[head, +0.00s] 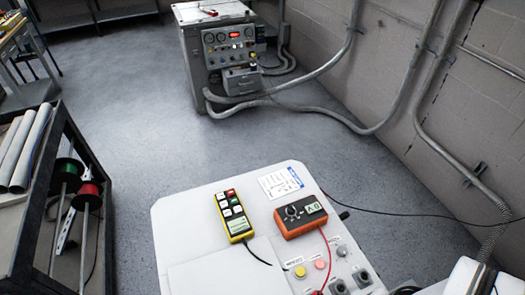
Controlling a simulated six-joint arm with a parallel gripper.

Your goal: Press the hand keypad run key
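The yellow hand keypad (235,216) lies face up on the white top surface, left of an orange meter. It has red, green, white and dark keys in its upper part and a pale yellow-green panel at its lower end. The key labels are too small to read, so I cannot tell for certain which is the run key. A dark cable leaves its lower end and runs right. Nothing touches the keypad. My gripper is not in view; a white and black part cut off at the lower right corner may belong to my arm.
The orange meter (300,215) lies close by, with red and black leads. A printed card (280,183) lies behind it. Yellow and pink buttons (310,268) sit at front right. A grey control cabinet (218,50) with conduits stands behind. A shelf rack (60,200) stands left.

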